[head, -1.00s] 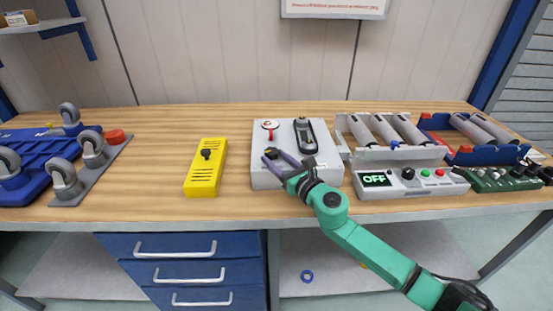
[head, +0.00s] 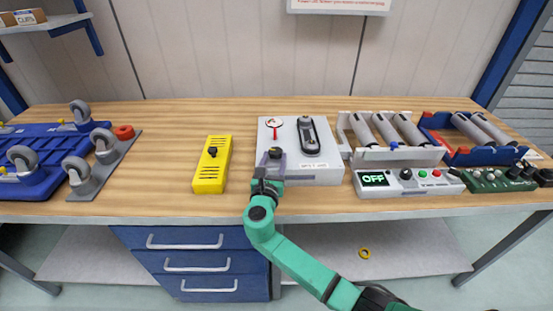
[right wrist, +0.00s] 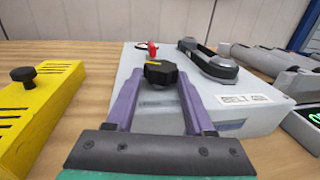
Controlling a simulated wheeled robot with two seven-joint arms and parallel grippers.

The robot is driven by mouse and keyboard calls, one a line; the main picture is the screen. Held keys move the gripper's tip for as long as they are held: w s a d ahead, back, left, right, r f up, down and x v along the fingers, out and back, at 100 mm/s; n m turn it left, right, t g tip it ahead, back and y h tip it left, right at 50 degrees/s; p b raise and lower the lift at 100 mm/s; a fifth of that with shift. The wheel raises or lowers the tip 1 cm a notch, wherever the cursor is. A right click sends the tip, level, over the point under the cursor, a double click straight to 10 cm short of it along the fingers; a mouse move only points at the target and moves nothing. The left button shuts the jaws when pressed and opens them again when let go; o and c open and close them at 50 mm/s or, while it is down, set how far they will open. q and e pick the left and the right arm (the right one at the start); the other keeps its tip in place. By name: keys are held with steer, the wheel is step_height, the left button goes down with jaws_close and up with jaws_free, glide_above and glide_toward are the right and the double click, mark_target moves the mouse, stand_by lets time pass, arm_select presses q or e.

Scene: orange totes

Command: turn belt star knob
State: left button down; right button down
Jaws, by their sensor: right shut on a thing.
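The black star knob (right wrist: 162,72) sits on top of the near left part of a grey box (right wrist: 240,110) with a partly readable label that seems to start with "BELT". In the head view the knob (head: 275,153) is at the left front of the same box (head: 312,174). My right gripper (right wrist: 160,80) has its two purple fingers on either side of the knob and is shut on it. In the head view the right gripper (head: 272,160) reaches over the box's front edge. The left gripper is not in view.
A yellow box (head: 212,172) stands to the left, with bare bench between. A roller unit with an "OFF" display (head: 375,180) stands close on the right.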

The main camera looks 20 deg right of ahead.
steer(key=m+h, duration=0.1)
steer(key=g+h+b, duration=0.1)
steer(key=m+g+h+b, duration=0.1)
steer(key=shift+w+a+f+m, duration=0.2)
steer(key=shift+a+f+m, duration=0.05)
steer(key=shift+a+m, duration=0.1)
steer(key=m+g+h+b, duration=0.1)
steer(key=g+h+b, duration=0.1)
steer(key=shift+w+a+m+h, duration=0.1)
steer(key=shift+m+h, duration=0.2)
steer(key=shift+m, duration=0.05)
steer(key=shift+r+m+g+h+b, duration=0.2)
steer(key=shift+m+g+h+b, duration=0.25)
steer(key=shift+b, duration=0.3)
steer(key=shift+c, duration=1.4)
jaws_free()
steer(key=shift+w, duration=0.1)
